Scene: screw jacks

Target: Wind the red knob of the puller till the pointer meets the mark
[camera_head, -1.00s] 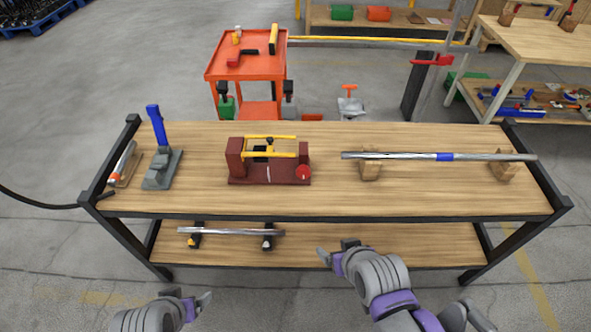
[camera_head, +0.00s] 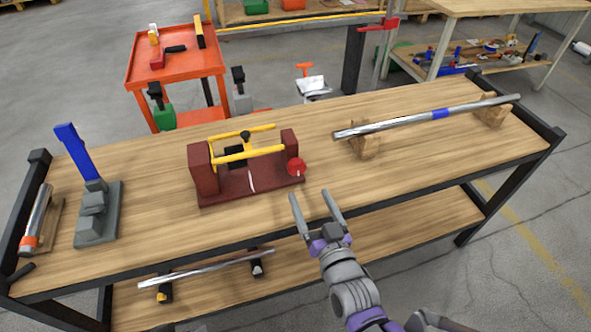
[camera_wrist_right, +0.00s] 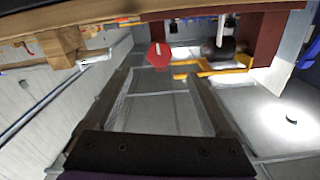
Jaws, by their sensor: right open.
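The puller is a dark red frame (camera_head: 203,172) on the bench, with two yellow rods (camera_head: 248,154) between its end blocks. A black piece (camera_head: 236,155) sits between the rods, left of a white mark (camera_head: 252,180) on the base; I cannot make out the pointer's tip. The red knob (camera_head: 297,167) is on the right end block. My right gripper (camera_head: 311,200) is open and empty, in front of and below the knob, apart from it. In the right wrist view the knob (camera_wrist_right: 158,54) shows beyond the open fingers (camera_wrist_right: 162,85). My left gripper is not in view.
A grey stand with a blue lever (camera_head: 78,150) is at the bench's left. A long metal bar (camera_head: 400,120) rests on wooden blocks (camera_head: 365,145) right of the puller. Another rod (camera_head: 205,270) lies on the lower shelf. The bench top (camera_head: 400,175) before the bar is clear.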

